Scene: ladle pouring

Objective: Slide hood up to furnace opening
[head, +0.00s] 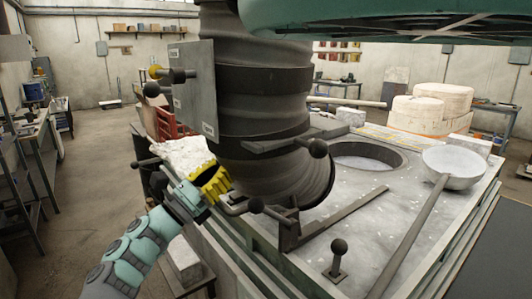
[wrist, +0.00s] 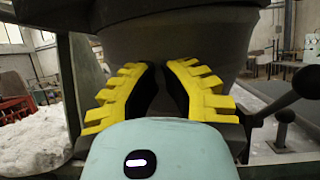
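The hood (head: 265,110) is a dark grey ribbed duct in the middle of the head view; its lower end curves down over the furnace top. The round furnace opening (head: 368,153) shows to the right of the hood's lower end, partly hidden by it. My gripper (head: 225,183) is at the hood's lower left, close to a bent metal handle (head: 236,207). In the wrist view, its yellow fingers with black pads (wrist: 165,88) stand apart, with the dark hood (wrist: 185,35) filling the view beyond them. I see nothing held between them; contact with the handle cannot be told.
A ladle (head: 455,165) with a long handle lies on the furnace top (head: 375,215) at right. A ball-topped lever (head: 338,258) stands near the front edge. A metal plate (head: 195,88) is beside the hood. Open floor (head: 95,190) lies to the left.

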